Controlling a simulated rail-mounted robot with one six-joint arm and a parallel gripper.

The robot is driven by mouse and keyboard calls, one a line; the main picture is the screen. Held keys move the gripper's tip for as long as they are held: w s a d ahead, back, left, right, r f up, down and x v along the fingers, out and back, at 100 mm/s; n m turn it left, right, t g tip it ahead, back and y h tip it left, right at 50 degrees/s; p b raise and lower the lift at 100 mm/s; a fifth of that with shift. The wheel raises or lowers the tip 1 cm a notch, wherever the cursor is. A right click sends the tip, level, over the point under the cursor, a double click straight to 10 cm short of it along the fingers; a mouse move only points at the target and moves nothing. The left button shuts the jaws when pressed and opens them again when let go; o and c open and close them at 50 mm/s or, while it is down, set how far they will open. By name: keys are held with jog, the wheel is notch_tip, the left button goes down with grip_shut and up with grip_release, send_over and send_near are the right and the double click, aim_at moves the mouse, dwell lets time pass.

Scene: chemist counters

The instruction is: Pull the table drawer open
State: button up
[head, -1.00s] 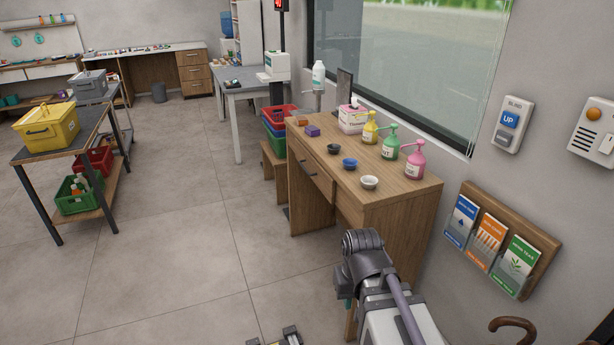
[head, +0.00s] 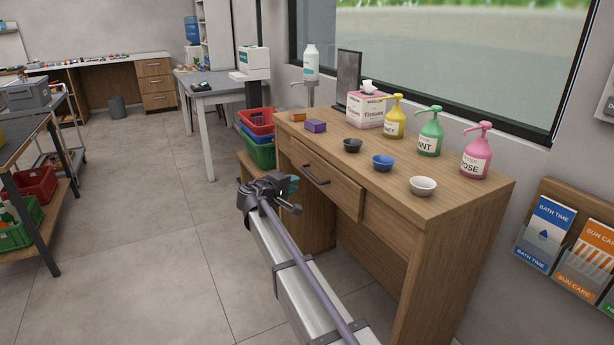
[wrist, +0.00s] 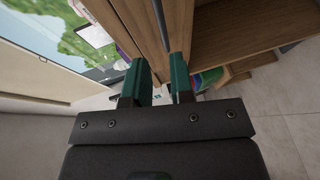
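The wooden table (head: 440,205) stands at the right of the head view. Its drawer (head: 342,192) has a dark bar handle (head: 316,175) on the front and looks shut. My gripper (head: 293,196) is in front of the drawer, close to the handle in the picture. In the wrist view the two green fingers of my gripper (wrist: 161,68) are apart with nothing held between them. A dark bar (wrist: 160,22), which looks like the handle, shows just beyond the fingertips. I cannot tell whether the fingers touch it.
Pump bottles (head: 430,131), small bowls (head: 383,162) and a tissue box (head: 366,108) stand on the tabletop. Stacked crates (head: 258,155) sit beyond the table's far end. The floor (head: 150,240) left of the table is clear.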

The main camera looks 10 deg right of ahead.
aim_at(312, 178)
jog(key=b+x, duration=0.2)
jog(key=x, duration=0.8)
jog(key=shift+d+f, duration=0.15)
jog(key=shift+d, duration=0.3)
jog(key=shift+c, duration=0.3)
grip_shut()
